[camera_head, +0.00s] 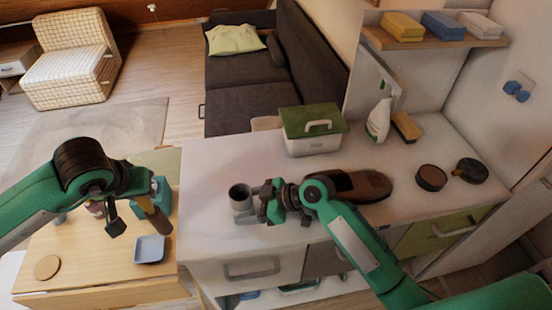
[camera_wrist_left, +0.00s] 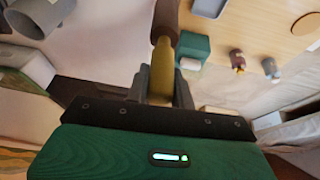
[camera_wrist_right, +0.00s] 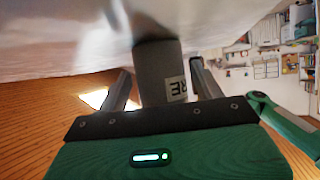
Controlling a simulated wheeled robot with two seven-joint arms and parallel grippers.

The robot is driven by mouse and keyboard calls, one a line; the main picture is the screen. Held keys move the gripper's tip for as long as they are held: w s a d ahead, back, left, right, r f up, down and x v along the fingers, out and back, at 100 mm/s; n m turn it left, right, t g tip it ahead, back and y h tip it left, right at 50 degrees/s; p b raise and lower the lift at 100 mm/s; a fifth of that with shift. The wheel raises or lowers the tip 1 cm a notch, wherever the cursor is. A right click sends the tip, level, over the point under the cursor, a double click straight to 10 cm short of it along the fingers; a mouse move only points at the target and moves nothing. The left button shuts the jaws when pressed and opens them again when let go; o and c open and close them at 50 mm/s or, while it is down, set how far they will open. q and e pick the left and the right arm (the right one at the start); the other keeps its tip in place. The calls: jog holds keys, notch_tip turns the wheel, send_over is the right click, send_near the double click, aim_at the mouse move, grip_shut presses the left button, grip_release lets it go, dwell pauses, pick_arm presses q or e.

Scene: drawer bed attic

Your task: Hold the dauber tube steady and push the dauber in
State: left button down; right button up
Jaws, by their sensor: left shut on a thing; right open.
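The dauber tube (camera_head: 240,192) is a grey, open-topped cylinder standing upright on the white counter. My right gripper (camera_head: 250,204) is low beside it, open, with its fingers on either side. In the right wrist view the tube (camera_wrist_right: 157,60) shows a white label between the spread fingers (camera_wrist_right: 160,88), with gaps on both sides. My left gripper (camera_head: 146,198) is shut on the dauber (camera_head: 156,220), above the wooden table and left of the counter. In the left wrist view the dauber (camera_wrist_left: 163,65) has a yellowish shaft and a brown far end. The tube (camera_wrist_left: 45,18) lies off to the left there.
The wooden table (camera_head: 85,265) carries a blue tray (camera_head: 149,249), a round brown disc (camera_head: 47,267) and a teal box (camera_wrist_left: 194,46). On the counter are a brown shoe (camera_head: 362,185), a green-lidded box (camera_head: 311,130), a spray bottle (camera_head: 379,119), and a round dark tin (camera_head: 431,178).

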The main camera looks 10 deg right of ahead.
jog(key=shift+a+f, duration=0.15)
jog(key=shift+a, duration=0.15)
jog(key=shift+c, duration=0.2)
jog(key=c, duration=0.6)
jog(key=o, duration=0.9)
jog(key=shift+c, duration=0.2)
jog(key=c, duration=1.2)
